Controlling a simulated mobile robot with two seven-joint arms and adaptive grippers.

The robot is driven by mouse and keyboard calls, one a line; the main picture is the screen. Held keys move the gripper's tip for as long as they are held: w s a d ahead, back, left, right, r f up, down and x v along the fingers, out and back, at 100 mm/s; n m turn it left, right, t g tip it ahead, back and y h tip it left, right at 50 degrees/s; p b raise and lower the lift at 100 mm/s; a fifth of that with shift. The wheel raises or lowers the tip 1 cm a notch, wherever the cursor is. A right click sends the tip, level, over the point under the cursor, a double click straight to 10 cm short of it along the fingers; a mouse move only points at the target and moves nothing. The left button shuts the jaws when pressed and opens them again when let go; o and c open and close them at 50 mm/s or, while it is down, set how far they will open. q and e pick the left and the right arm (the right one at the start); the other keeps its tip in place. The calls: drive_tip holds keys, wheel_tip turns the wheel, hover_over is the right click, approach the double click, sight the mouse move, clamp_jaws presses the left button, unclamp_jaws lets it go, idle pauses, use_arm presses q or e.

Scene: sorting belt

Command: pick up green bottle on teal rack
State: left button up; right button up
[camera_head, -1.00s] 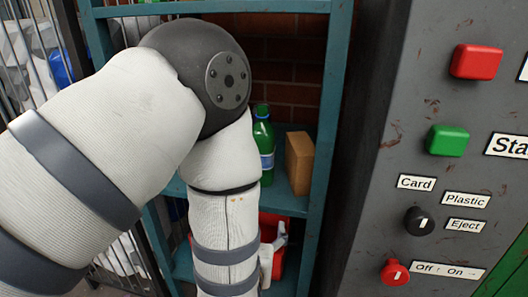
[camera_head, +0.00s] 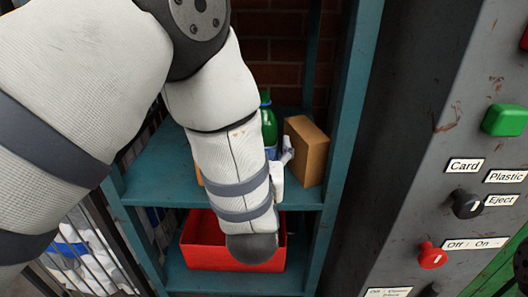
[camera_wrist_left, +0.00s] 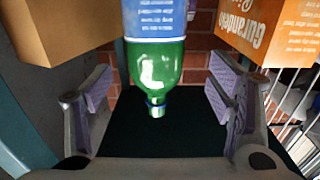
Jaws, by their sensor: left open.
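The green bottle (camera_head: 269,127) with a blue label stands on the middle shelf of the teal rack (camera_head: 155,185), partly hidden behind my left arm in the head view. In the left wrist view, which looks upside down, the bottle (camera_wrist_left: 156,66) has its cap pointing down the picture. My left gripper (camera_wrist_left: 160,88) is open, with one finger on each side of the bottle's shoulder and neck and a visible gap on both sides. In the head view my forearm covers most of that gripper. My right gripper is not in view.
A brown box (camera_head: 306,152) stands right of the bottle, and an orange printed box (camera_wrist_left: 272,32) stands on its other side. A red bin (camera_head: 205,247) sits on the shelf below. A grey control panel (camera_head: 440,120) flanks the rack on the right; metal bars are at the left.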

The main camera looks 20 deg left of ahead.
use_arm(q)
drive_tip(key=x, duration=0.6)
drive_tip(key=shift+d, duration=0.25)
drive_tip(key=shift+f, duration=0.1)
drive_tip(key=c, duration=1)
